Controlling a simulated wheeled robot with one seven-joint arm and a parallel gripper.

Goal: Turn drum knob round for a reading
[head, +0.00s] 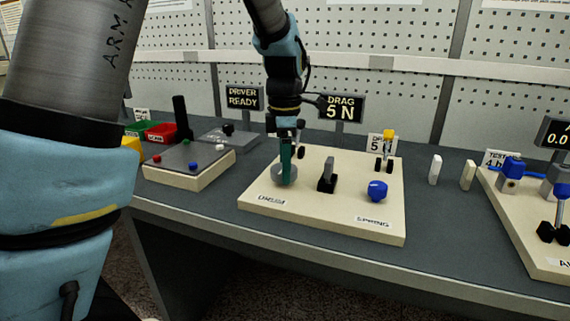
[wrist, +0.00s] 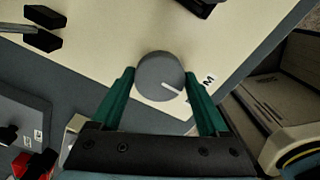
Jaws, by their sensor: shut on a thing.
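The drum knob (wrist: 160,76) is a round grey knob with a white pointer line, on a cream board (head: 330,222) beside a label ending in "M". In the wrist view its line points to the lower right. My gripper (wrist: 163,88) has its green fingers on either side of the knob, shut on it. In the head view my gripper (head: 286,165) reaches straight down onto the grey knob (head: 284,174) and partly hides it. A display (head: 341,107) behind the board reads "DRAG 5 N". Another display (head: 244,97) reads "DRIVER READY".
A black upright lever (head: 327,176) and a blue knob (head: 377,190) near the "SPRING" label stand right of my gripper. A panel with coloured buttons (head: 190,162) lies to the left. A board with blue-topped parts (head: 535,215) is at far right.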

